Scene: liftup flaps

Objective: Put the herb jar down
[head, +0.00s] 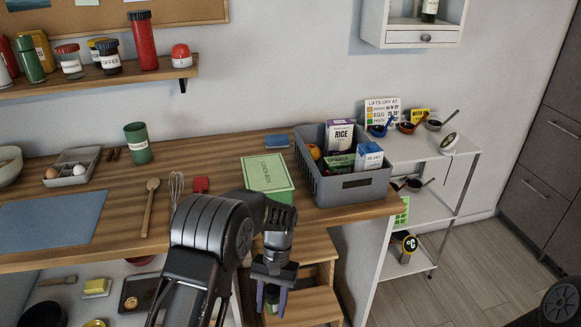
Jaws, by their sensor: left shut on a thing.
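My left gripper (271,299) hangs in front of the table's front edge, above the steps of a wooden step stool. It is shut on a small jar (272,293), dark on top with green lower down. The jar looks upright between the fingers, which hide its sides. Its label cannot be read. I cannot tell whether its base touches a step. My right gripper is not in view.
The wooden table (222,150) carries a grey crate (350,188) of groceries, a green lunchbox (267,174), a whisk and a spoon. The wooden step stool (305,302) stands below. A wall shelf (105,76) holds several jars. A white rack (455,165) stands right.

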